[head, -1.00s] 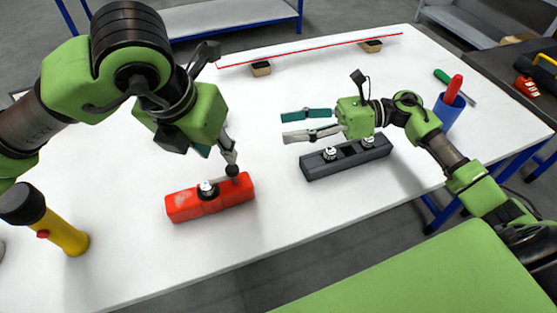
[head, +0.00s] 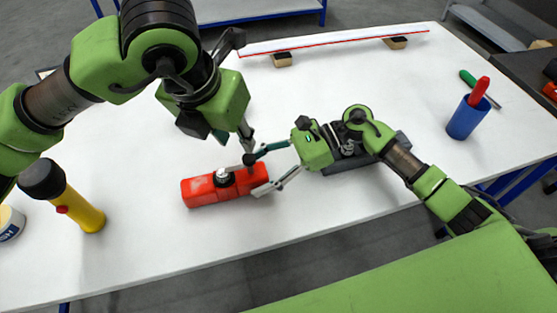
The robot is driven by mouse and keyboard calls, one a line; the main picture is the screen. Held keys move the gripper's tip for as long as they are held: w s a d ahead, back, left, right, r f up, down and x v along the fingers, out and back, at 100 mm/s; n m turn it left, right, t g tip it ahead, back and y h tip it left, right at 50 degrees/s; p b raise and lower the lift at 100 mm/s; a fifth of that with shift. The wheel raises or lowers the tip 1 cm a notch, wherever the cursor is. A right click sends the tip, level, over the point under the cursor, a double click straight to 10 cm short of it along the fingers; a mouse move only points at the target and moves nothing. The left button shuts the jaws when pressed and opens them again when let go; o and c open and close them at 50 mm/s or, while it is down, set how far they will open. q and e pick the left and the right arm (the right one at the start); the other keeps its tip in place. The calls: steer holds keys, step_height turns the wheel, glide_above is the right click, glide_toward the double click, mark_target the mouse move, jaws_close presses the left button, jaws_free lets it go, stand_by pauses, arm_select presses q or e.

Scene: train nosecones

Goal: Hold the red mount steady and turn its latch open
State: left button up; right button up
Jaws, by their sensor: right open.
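The red mount (head: 203,191) lies on the white table. A silver-topped knob (head: 223,174) on a dark round base, which looks like a latch, stands on its top. My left gripper (head: 247,158) points down at the right end of the mount, its dark tip at or just above the top; whether its fingers are closed on something is hidden. My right gripper (head: 256,174) is open and reaches in from the right. Its teal finger is at the far side of the mount's right end and its grey finger at the near side. Contact is unclear.
A dark grey mount (head: 340,167) lies behind my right arm, mostly covered. A yellow flashlight (head: 85,215) and a white tub (head: 10,224) stand at left. A blue cup (head: 466,120) with a red-handled tool is at right, beside a green-handled screwdriver (head: 470,77). The front middle table is clear.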

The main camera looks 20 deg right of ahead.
mark_target(249, 157)
steer(key=shift+x, duration=2.1)
steer(key=c, duration=1.3)
arm_select(q)
steer(key=shift+o, duration=1.3)
steer(key=shift+w+d+r+m+g+y, duration=0.8)
steer(key=shift+w+d+r+g+y, duration=0.5)
steer(key=shift+w+g, duration=0.35)
step_height(249, 157, down, 12)
steer(key=shift+r, duration=0.15)
jaws_close()
